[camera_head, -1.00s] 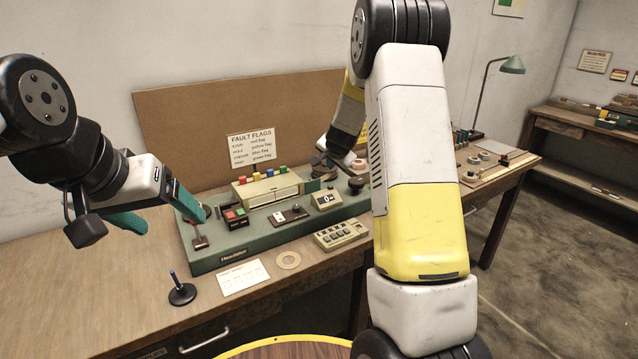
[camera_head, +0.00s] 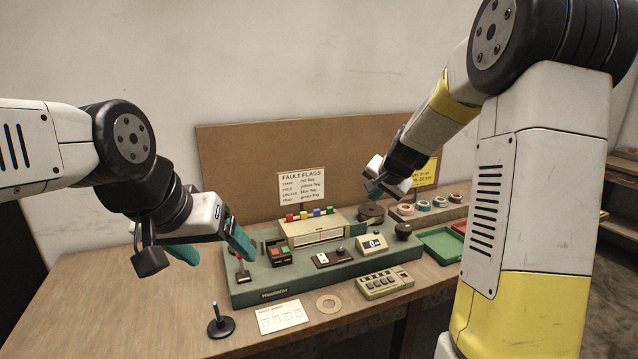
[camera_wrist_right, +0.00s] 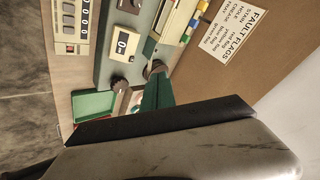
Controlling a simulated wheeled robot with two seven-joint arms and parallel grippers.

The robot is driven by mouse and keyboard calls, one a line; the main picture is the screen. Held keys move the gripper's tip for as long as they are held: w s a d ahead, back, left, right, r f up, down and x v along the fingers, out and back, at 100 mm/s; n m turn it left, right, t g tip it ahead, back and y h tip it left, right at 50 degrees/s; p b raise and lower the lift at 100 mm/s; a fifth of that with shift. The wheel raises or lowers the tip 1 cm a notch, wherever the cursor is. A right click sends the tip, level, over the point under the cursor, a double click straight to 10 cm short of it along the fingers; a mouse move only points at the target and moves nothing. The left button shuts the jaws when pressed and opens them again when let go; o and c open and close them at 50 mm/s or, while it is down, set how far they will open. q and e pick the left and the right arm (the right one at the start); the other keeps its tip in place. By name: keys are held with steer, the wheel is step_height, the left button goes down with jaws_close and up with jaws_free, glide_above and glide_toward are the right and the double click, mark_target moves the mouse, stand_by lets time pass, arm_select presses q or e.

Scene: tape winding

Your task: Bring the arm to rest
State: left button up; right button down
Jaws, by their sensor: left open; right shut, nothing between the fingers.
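My left arm comes in from the left in the head view. Its gripper (camera_head: 212,248) is open and empty, with teal fingers hanging above the left end of the green winding machine (camera_head: 250,292). My right arm reaches in from the right. Its gripper (camera_head: 374,190) is in the air above the back right of the machine, near a dark round reel (camera_head: 371,214). In the right wrist view, the right gripper's teal fingers (camera_wrist_right: 157,92) are together with nothing between them.
A fault flags sign (camera_head: 302,186) and brown backboard (camera_head: 240,150) stand behind the machine. Tape rolls (camera_head: 423,205), a green tray (camera_head: 440,245) and a keypad box (camera_head: 384,284) are at the right. A black stand (camera_head: 221,326) is at front left. The bench's left part is clear.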

steer(key=s+a+r+n+y, duration=0.1)
steer(key=s+r+n, duration=0.15)
steer(key=s, duration=0.35)
steer(key=s+a+r+n+g, duration=0.1)
steer(key=s+a+r, duration=0.15)
steer(key=s, duration=0.45)
steer(key=s+a+r+n+y, duration=0.1)
steer(key=s+r, duration=0.2)
steer(key=s, duration=0.3)
steer(key=s+f+n+g+h, duration=0.1)
steer(key=s+n, duration=0.2)
steer(key=s, duration=1.2)
steer(key=shift+s+d+f+g, duration=0.25)
steer(key=shift+s+f+g, duration=0.05)
steer(key=shift+f, duration=0.1)
